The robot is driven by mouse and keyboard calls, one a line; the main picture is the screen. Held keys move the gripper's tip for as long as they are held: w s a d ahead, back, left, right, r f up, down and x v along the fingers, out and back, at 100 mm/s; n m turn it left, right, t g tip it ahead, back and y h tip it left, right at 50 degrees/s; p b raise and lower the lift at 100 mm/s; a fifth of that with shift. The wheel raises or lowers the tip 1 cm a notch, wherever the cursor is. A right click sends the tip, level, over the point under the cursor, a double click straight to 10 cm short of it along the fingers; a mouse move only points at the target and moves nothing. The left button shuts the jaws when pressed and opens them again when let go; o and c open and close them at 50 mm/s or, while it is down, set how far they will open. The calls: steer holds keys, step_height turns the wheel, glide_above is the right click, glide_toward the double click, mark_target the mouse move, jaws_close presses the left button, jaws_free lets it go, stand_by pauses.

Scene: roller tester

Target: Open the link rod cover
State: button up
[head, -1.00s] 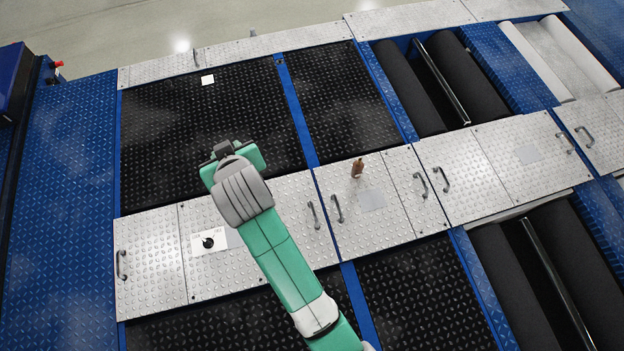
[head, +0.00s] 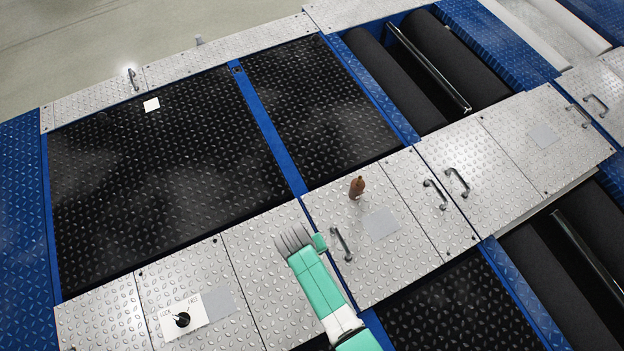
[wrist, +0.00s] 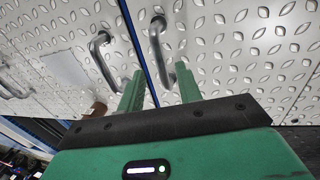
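In the head view, silver tread-plate covers run across the machine. The cover with the LOCK/FREE dial (head: 182,320) has a bare silver panel (head: 262,262) at its right. The neighbouring cover (head: 390,268) carries a handle (head: 340,243). No label shows which is the link rod cover. My arm hides the bare panel's handle in the head view. In the wrist view, that handle (wrist: 157,45) rises by the blue seam. My gripper (wrist: 160,75) is open, its green fingers on either side of the handle's lower end; contact is unclear. The neighbouring handle (wrist: 98,60) is left of the fingers.
A brown bottle (head: 357,187) stands on the neighbouring cover beside a grey label (head: 381,223). Black tread plates (head: 165,170) lie behind the covers. Dark rollers (head: 400,85) sit in an open pit at the upper right.

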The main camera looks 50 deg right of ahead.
steer(key=f, duration=0.1)
steer(key=f+b, duration=0.1)
steer(key=shift+d+f, duration=0.2)
steer(key=shift+f, duration=0.2)
steer(key=shift+c, duration=0.4)
jaws_close()
steer(key=shift+r, duration=0.1)
